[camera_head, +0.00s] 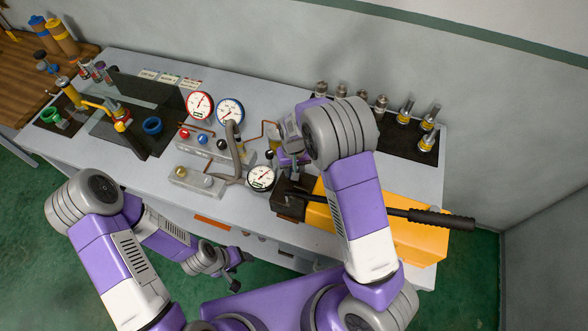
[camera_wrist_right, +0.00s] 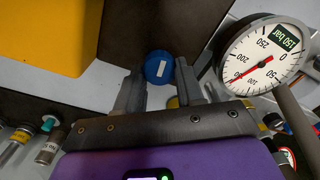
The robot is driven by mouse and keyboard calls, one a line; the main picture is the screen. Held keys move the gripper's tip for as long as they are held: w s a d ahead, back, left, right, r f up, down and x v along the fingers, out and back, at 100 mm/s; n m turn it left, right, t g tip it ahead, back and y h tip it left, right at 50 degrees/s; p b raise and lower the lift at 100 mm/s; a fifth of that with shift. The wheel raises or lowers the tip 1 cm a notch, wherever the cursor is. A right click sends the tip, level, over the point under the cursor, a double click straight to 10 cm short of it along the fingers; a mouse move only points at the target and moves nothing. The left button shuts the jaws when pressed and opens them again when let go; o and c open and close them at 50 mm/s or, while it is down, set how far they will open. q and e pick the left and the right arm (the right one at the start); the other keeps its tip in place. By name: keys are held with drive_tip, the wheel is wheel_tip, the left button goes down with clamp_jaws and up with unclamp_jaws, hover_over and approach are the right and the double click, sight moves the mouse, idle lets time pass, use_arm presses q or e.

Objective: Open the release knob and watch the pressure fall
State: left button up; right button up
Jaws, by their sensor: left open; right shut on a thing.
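The release knob (camera_wrist_right: 159,66) is a blue round cap with a white mark, seen in the right wrist view. My right gripper (camera_wrist_right: 159,82) is shut on it, one finger on each side. In the head view my right gripper (camera_head: 292,160) is over the dark block of the yellow hand pump (camera_head: 415,238), and the arm hides the knob. The pressure gauge (camera_wrist_right: 262,58) shows large in the right wrist view; its red needle points lower left, near 150, and its display reads 150 bar. It also shows in the head view (camera_head: 261,178). My left gripper (camera_head: 236,283) is open and empty in front of the table.
The pump's black handle (camera_head: 440,218) sticks out to the right. Left of the pump are a valve manifold (camera_head: 213,145), a red-rimmed gauge (camera_head: 199,105) and a blue-rimmed gauge (camera_head: 230,112). Fittings stand on a dark mat (camera_head: 388,138) at back right.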

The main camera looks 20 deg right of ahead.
drive_tip(key=n+b, duration=0.1)
drive_tip(key=n, duration=0.2)
drive_tip(key=n+b, duration=0.1)
drive_tip(key=n, duration=0.6)
drive_tip(key=shift+n+b, duration=0.3)
drive_tip(key=shift+b, duration=0.1)
drive_tip(key=shift+a+n, duration=0.1)
drive_tip(key=shift+n, duration=1.5)
drive_tip(key=o, duration=1)
drive_tip(key=shift+s, duration=0.1)
drive_tip(key=shift+o, duration=0.2)
drive_tip(key=shift+r, duration=0.1)
